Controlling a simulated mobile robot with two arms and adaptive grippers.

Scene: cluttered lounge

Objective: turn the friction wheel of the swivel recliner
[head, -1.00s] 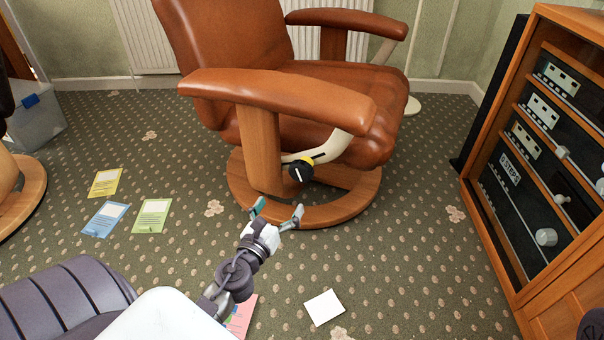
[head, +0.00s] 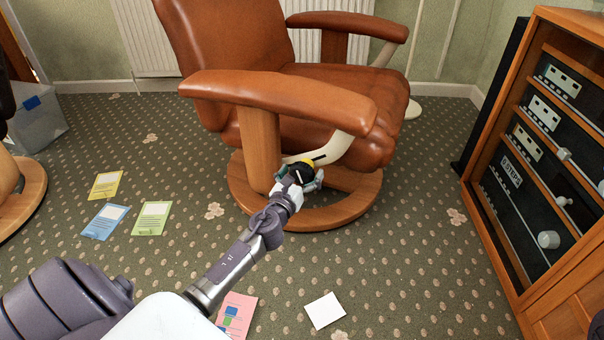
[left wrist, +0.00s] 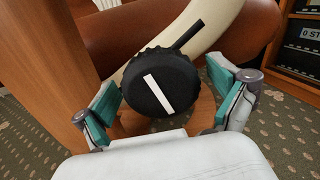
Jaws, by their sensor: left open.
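The swivel recliner (head: 280,100) has brown leather, wooden arm posts and a round wooden base (head: 335,212). Its friction wheel (left wrist: 160,84) is a black ribbed knob with a white stripe, on the cream bracket (left wrist: 205,28) under the seat. In the head view the wheel (head: 301,170) shows partly, with a yellow part behind it; my gripper covers some of it. My left gripper (head: 299,181) is at the wheel. In the left wrist view its teal-padded fingers (left wrist: 163,97) stand open on either side of the wheel, with gaps at both sides. My right gripper is not in view.
A wooden cabinet (head: 540,150) with audio gear stands at the right. Yellow (head: 106,185), blue (head: 105,221), green (head: 151,218) and pink (head: 236,314) cards and a white sheet (head: 324,310) lie on the carpet. A grey bin (head: 36,128) is at the left.

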